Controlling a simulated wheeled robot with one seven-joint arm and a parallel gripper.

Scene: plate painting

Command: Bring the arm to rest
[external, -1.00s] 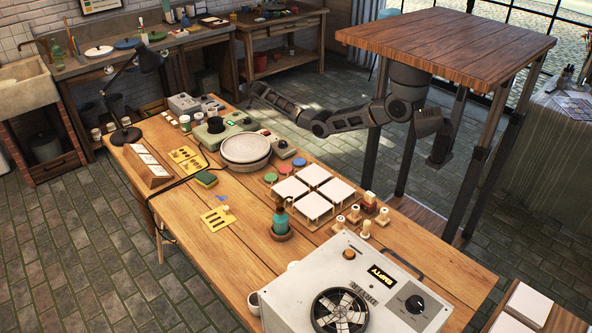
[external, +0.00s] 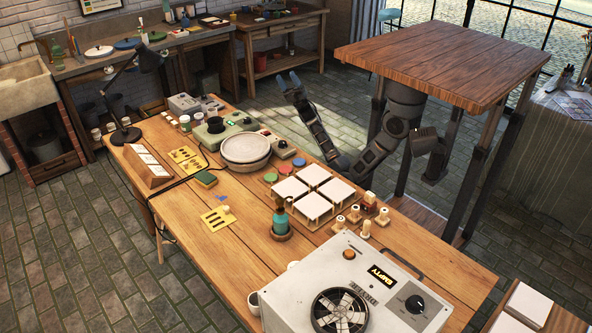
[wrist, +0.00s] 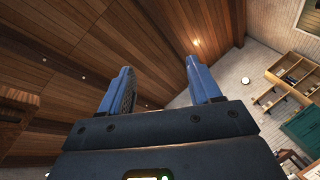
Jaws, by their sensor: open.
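My gripper (external: 288,82) is raised at the far side of the workbench (external: 225,260), clear of everything on it. Its fingers point upward, and the forearm rises steeply from a bent elbow beside the bench's far edge. In the wrist view my gripper (wrist: 160,90) shows two blue fingers spread apart with nothing between them. Behind them are the wooden ceiling and a white brick wall.
On the bench are white tiles (external: 289,190), a round turntable (external: 245,147), a green bottle (external: 280,220) and a grey machine (external: 390,290) marked EMPTY. A black lamp (external: 124,130) stands at the left end. Open floor lies behind the bench.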

